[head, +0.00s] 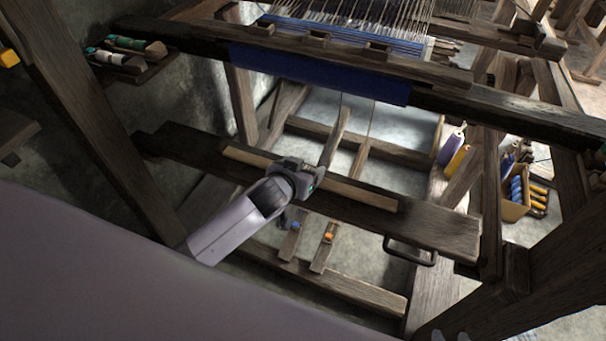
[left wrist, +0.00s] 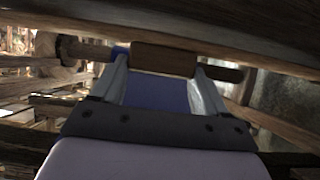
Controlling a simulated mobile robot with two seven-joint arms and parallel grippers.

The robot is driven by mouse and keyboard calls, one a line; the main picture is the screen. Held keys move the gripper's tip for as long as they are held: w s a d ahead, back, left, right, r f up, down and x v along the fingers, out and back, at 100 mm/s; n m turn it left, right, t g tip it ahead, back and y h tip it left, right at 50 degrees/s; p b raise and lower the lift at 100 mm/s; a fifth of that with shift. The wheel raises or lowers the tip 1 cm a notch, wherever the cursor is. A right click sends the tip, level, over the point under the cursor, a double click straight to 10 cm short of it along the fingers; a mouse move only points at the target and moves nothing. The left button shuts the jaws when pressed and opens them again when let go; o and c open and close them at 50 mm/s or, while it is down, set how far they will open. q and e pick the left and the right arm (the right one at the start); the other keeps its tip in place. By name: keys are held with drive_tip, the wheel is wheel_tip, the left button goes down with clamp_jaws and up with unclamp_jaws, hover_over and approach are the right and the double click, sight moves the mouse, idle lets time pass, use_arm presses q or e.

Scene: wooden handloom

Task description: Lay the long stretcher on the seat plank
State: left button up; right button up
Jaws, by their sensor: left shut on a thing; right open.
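The long stretcher (head: 358,194) is a thin, light wooden strip in the head view. It appears over the dark, wide seat plank (head: 447,232), roughly along its length; I cannot tell whether they touch. My left gripper (head: 308,180) is shut on the stretcher near its middle and hides part of it. In the left wrist view a brown piece of wood (left wrist: 165,59) shows between the two fingers (left wrist: 162,82).
The loom's front beam (head: 480,103) with blue cloth (head: 310,75) crosses above and behind the plank. Pedals (head: 322,255) lie below it. A tray of bobbins (head: 125,58) is at upper left. Yarn cones (head: 455,150) and a box of spools (head: 515,207) stand at right.

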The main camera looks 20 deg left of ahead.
use_arm(q)
drive_tip(key=shift+f, duration=0.85)
drive_tip(key=shift+f, duration=0.1)
drive_tip(key=o, duration=1.2)
